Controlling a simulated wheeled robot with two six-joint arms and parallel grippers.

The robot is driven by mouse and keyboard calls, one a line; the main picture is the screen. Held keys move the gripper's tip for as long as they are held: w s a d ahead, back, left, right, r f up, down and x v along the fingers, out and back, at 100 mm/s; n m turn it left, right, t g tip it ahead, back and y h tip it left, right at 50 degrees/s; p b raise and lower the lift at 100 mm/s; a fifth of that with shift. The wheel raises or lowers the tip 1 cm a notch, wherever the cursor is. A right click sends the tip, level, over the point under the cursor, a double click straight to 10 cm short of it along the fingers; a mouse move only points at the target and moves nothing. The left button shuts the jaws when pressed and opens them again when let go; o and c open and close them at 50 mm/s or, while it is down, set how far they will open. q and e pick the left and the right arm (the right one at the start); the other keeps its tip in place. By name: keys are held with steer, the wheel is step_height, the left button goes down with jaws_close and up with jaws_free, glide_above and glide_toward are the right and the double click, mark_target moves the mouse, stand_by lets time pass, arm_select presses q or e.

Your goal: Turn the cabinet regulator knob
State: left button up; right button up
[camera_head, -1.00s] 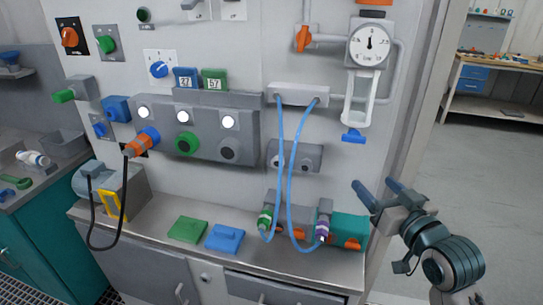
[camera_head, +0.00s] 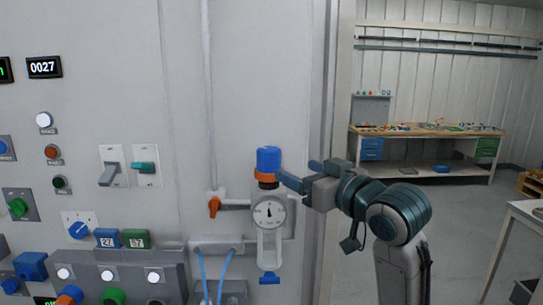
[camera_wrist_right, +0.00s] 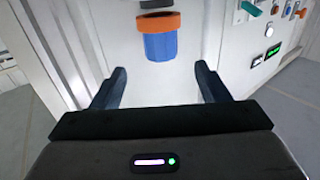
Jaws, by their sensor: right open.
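The regulator on the cabinet panel has a blue knob (camera_head: 269,159) with an orange collar (camera_head: 267,176) below it. Beneath it are a round dial gauge (camera_head: 269,213) and a clear tube. My right gripper (camera_head: 299,173) is just right of the knob in the head view, and one finger overlaps the collar area. In the right wrist view the blue knob (camera_wrist_right: 160,46) and orange collar (camera_wrist_right: 158,22) show ahead, between the lines of the two spread fingers (camera_wrist_right: 160,70). The fingers are open and empty; I cannot see either touching the knob. My left gripper is not in view.
An orange valve handle (camera_head: 214,206) on a pipe is left of the gauge. A blue handle (camera_head: 269,279) sits below the tube. Blue hoses hang lower left. The cabinet's right edge (camera_head: 325,100) is behind my right gripper. A workbench (camera_head: 430,133) stands far back.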

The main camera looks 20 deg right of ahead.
mark_target(276, 161)
steer(key=p+x, duration=0.3)
steer(key=x, duration=0.5)
steer(key=shift+w+a+p, duration=0.15)
steer(key=shift+a+p, duration=0.05)
steer(key=shift+p, duration=0.1)
steer(key=shift+w+a, duration=0.1)
steer(key=shift+w, duration=0.35)
steer(key=c, duration=1)
